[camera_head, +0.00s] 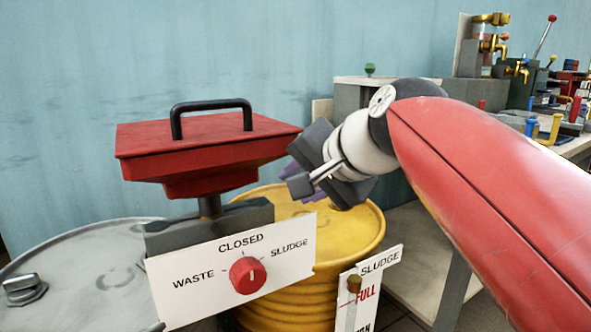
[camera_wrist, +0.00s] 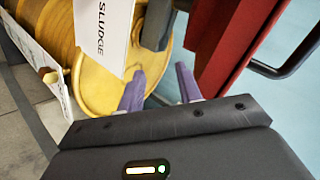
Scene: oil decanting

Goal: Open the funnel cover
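The funnel cover (camera_head: 205,138) is a red, square lid with a black bar handle (camera_head: 211,115) on top. It sits level on the red funnel (camera_head: 200,180) in the head view. In the wrist view the red cover (camera_wrist: 222,45) and part of the black handle (camera_wrist: 290,65) show at the upper right, tilted by the camera angle. My gripper (camera_wrist: 160,72) has two purple fingers set apart with nothing between them. In the head view it is just right of the funnel, at about the cover's height or lower, and its fingertips are mostly hidden. It is not on the handle.
A white panel (camera_head: 185,300) with a red knob (camera_head: 248,275) stands in front of the funnel. A yellow drum (camera_head: 350,235) is below my gripper, and a grey drum (camera_head: 75,265) stands at left. A bench (camera_head: 420,240) with equipment is at right. Space above the cover is clear.

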